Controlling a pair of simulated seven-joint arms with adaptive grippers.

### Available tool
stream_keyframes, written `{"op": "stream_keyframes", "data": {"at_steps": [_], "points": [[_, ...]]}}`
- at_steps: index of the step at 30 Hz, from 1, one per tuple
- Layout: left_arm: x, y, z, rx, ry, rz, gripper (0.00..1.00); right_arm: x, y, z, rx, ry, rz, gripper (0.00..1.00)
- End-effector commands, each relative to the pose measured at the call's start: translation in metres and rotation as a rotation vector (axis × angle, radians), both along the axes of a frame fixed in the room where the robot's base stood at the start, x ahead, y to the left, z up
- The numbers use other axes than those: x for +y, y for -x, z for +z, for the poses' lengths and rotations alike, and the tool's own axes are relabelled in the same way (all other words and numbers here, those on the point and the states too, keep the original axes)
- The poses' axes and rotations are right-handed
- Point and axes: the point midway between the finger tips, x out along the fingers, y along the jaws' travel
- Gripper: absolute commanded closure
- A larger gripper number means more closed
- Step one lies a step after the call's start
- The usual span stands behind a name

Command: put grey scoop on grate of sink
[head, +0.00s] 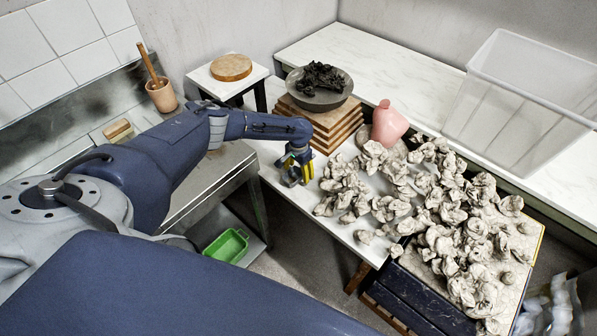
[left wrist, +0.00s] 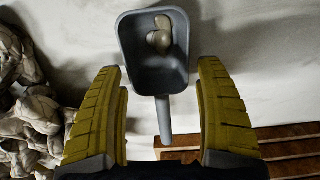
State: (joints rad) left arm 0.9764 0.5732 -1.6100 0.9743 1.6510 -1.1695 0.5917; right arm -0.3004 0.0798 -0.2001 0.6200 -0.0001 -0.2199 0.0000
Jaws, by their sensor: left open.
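The grey scoop (left wrist: 152,75) shows in the left wrist view, lying on the white table with pale lumps in its bowl. Its handle points back between the two yellow-padded fingers of my left gripper (head: 295,178). The gripper is open around the handle's line, with a gap on each side. In the head view the gripper is low over the white table, left of the clay pile, and largely hides the scoop. The metal sink unit (head: 215,168) stands at the left, mostly behind my arm. I cannot make out its grate. My right gripper is not in view.
Stacked wooden boards (head: 331,133) carry a dark bowl (head: 321,101) just behind the gripper. A pink vessel (head: 389,123) and many clay lumps (head: 440,205) lie to the right. A wooden mortar (head: 162,97) stands at the left; a green tray (head: 226,246) is below.

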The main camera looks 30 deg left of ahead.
Motion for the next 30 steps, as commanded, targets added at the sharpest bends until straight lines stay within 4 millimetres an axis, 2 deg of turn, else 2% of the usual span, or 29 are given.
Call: {"op": "stream_keyframes", "data": {"at_steps": [5, 18, 26, 30], "points": [[0.001, -0.001, 0.017, -0.001, 0.001, -0.001, 0.28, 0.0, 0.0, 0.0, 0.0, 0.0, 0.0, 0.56], [0.001, 0.0, 0.091, -0.001, -0.001, -0.001, 0.28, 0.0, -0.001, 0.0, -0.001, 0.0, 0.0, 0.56], [0.001, 0.0, 0.116, 0.0, -0.001, 0.0, 0.28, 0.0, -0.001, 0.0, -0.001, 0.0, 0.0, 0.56], [0.0, 0.0, 0.121, -0.001, 0.0, 0.0, 0.44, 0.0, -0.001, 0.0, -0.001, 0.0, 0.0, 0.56]]}}
